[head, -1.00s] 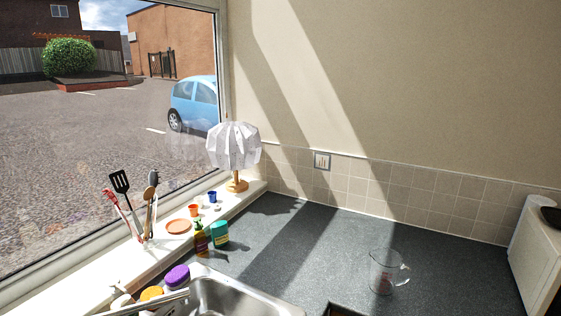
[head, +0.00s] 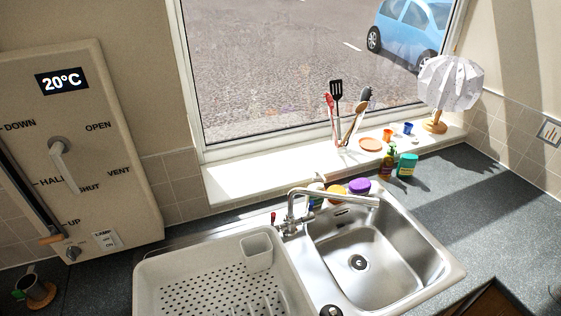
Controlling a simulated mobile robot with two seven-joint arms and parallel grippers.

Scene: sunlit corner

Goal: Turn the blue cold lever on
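The chrome tap (head: 296,206) stands at the back edge of the sink, its spout reaching right over the bowl. A small red lever (head: 273,217) shows on the left of its base. I cannot make out a blue lever; the right side of the tap is partly hidden behind the spout and crowded by the sponges. Neither of my grippers is in view.
The steel sink bowl (head: 370,262) is empty. A white draining rack (head: 205,281) lies left of it. Sponges (head: 359,186), bottles (head: 407,166) and a utensil jar (head: 342,136) stand behind. A wall panel (head: 95,150) is at the left. The right counter is clear.

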